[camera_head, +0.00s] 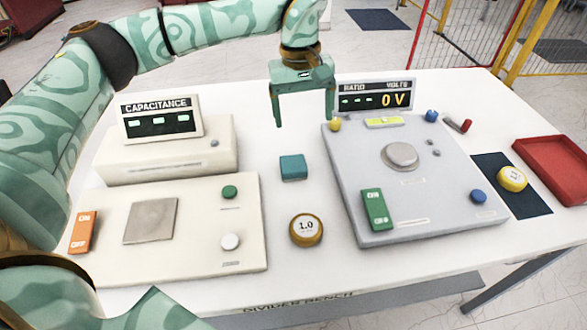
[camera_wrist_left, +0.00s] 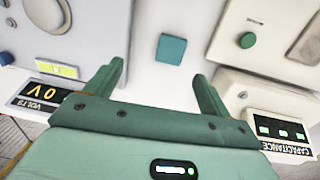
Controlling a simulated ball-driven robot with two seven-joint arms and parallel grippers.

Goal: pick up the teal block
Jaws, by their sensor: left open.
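The teal block (camera_head: 293,167) sits on the white table between the two instrument panels. It also shows in the left wrist view (camera_wrist_left: 171,49), beyond the fingertips and roughly between them. My left gripper (camera_head: 305,121) is open and empty, fingers pointing down, above the table and toward its back edge from the block. In the left wrist view the gripper (camera_wrist_left: 157,78) has its two green fingers spread wide, with nothing between them. It does not touch the block. My right gripper is not in view.
A cream capacitance unit (camera_head: 165,150) and a cream panel (camera_head: 180,258) stand left of the block. A grey ratio panel (camera_head: 345,195) stands right. A round 1.0 weight-like piece (camera_head: 306,229) lies in front of the block. A red tray (camera_head: 550,165) is far right.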

